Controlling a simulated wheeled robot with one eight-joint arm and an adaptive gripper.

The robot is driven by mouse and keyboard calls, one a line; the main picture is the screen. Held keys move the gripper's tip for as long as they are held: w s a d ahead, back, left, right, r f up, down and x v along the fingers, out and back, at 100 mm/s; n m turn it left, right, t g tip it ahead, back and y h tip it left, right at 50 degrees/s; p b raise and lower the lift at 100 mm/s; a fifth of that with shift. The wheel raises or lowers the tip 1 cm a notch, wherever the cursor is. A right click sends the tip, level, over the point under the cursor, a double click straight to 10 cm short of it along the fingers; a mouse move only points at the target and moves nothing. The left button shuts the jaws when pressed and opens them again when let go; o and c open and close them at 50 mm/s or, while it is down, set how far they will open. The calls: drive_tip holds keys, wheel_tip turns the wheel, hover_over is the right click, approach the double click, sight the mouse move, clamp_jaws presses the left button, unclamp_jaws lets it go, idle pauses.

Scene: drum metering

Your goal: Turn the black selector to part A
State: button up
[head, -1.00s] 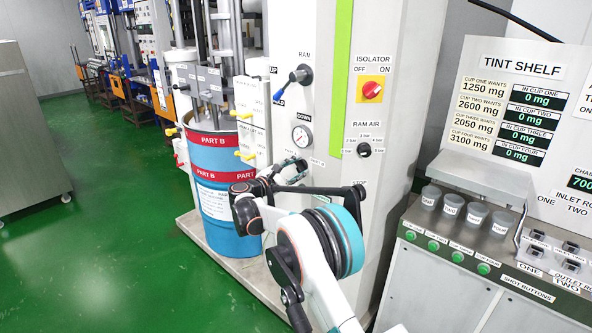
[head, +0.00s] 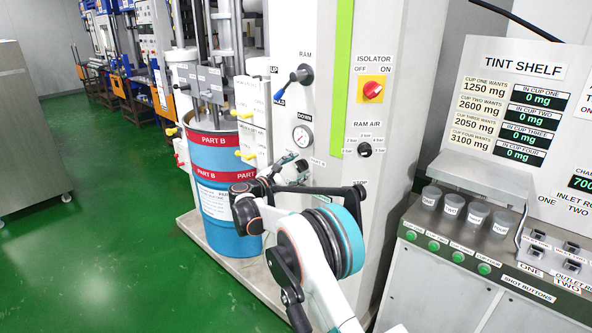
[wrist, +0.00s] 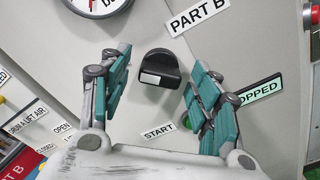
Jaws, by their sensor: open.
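The black selector (wrist: 160,68) sits on the pale panel in the wrist view, a knob with a white mark on its lower-left face. A PART B label (wrist: 197,17) is above and right of it; no part A label can be read there. My gripper (wrist: 158,74) is open, with one teal-padded finger on each side of the selector. Gaps show between the pads and the knob, so it is not gripped. In the head view my gripper (head: 292,170) is at the column's lower front, and the selector cannot be made out there.
A START label (wrist: 158,132) and a STOPPED display (wrist: 254,90) lie close to the right finger. A gauge (head: 302,136) and the red isolator switch (head: 372,90) are higher on the column. The blue PART B drum (head: 212,165) stands left of my gripper.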

drive_tip(key=v, duration=1.2)
